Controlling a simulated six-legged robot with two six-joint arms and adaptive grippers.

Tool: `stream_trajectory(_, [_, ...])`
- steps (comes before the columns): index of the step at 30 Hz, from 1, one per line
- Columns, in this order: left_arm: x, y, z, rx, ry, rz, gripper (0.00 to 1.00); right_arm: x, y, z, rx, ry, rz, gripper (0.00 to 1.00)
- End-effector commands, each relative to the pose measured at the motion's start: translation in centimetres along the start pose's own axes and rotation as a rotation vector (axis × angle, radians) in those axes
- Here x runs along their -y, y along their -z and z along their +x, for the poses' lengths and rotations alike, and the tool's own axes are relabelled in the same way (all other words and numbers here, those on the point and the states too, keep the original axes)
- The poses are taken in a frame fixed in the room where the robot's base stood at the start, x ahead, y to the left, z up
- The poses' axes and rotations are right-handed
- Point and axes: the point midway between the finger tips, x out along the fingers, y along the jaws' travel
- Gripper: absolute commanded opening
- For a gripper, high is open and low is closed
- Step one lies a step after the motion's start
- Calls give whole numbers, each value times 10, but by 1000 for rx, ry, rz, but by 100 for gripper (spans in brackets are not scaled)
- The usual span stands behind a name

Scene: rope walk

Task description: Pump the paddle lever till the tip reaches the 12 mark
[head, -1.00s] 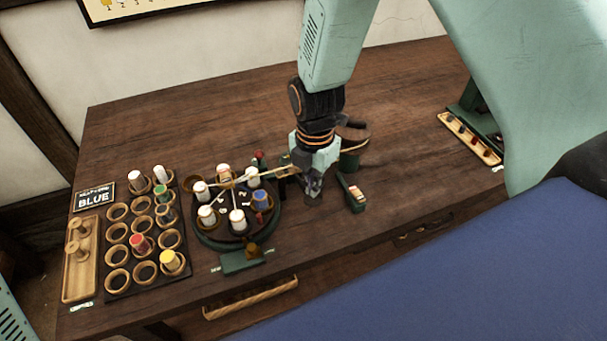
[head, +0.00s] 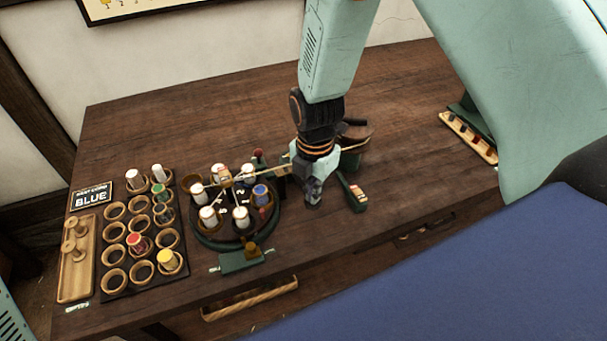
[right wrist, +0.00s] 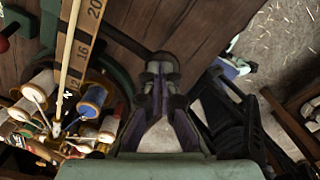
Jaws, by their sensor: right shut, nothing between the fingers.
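My right gripper (head: 313,190) is shut and empty, low over the bench just right of the spool turntable (head: 205,238). Its closed fingers (right wrist: 160,82) fill the middle of the right wrist view. A dark bar with a rounded end (right wrist: 122,38), which looks like the paddle lever, reaches to the fingertips; I cannot tell whether they touch. In the head view the gripper hides it. A wooden scale (right wrist: 83,40) shows 12, 16 and 20, with pale rope along it. I cannot make out the tip's reading. My left gripper is out of view.
White and blue spools stand on the turntable. A green block (head: 352,193) sits close right of the gripper.

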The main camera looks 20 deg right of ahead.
Motion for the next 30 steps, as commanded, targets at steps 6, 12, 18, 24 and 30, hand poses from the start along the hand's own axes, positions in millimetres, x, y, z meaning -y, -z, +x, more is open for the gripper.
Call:
stream_trajectory(6, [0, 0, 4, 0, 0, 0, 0, 0, 0, 8, 0, 0, 0, 0])
stream_trajectory(12, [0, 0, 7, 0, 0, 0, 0, 0, 0, 14, 0, 0, 0, 0])
stream_trajectory(18, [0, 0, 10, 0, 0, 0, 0, 1, 0, 20, 0, -1, 0, 0])
stream_trajectory(24, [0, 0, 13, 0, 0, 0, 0, 1, 0, 26, 0, -1, 0, 0])
stream_trajectory(30, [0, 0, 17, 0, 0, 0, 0, 1, 1, 32, 0, -1, 0, 0])
